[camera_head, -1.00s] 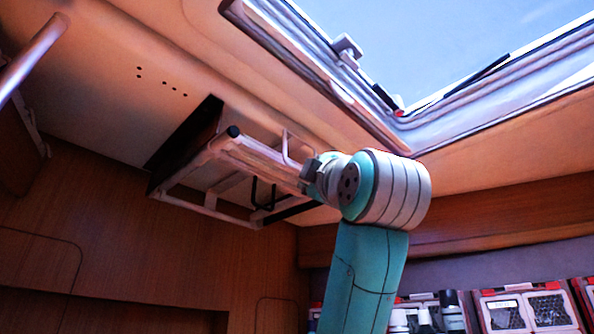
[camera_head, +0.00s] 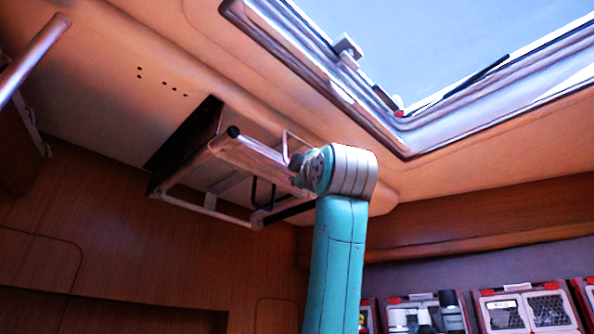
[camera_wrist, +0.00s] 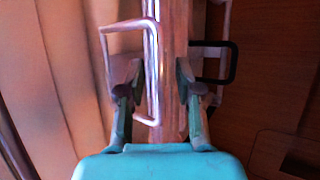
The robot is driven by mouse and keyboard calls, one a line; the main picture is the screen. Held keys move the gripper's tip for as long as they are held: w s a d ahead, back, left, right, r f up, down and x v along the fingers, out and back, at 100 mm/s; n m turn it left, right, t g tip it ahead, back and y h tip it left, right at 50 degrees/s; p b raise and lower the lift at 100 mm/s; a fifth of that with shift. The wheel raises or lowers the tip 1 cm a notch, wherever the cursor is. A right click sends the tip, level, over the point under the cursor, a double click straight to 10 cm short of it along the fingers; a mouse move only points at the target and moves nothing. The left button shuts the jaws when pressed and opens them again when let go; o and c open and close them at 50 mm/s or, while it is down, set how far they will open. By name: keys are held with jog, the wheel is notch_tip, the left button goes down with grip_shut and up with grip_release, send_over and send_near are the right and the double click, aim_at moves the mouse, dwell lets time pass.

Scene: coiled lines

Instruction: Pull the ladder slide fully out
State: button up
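The ladder slide (camera_head: 185,200) is a pale metal frame hanging from a dark recess in the ceiling, with a thick front rail (camera_head: 255,156) and a bent wire handle (camera_head: 285,143). My gripper (camera_head: 296,170) is at the right end of the rail; its fingers are small and partly hidden there. In the wrist view my gripper (camera_wrist: 160,75) is open, with one finger on each side of the rail (camera_wrist: 175,30). The wire handle (camera_wrist: 152,60) has its right leg between the fingers, and the left finger lies across its loop. Contact cannot be told.
A black U-shaped loop (camera_wrist: 233,62) is right of the fingers in the wrist view. A skylight frame (camera_head: 330,85) is above right. Crates (camera_head: 525,308) stand at the lower right. A wooden wall (camera_head: 150,255) is behind. The space below the slide looks clear.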

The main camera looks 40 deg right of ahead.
jog(key=shift+w+r, duration=0.1)
grip_shut()
dwell(0.3)
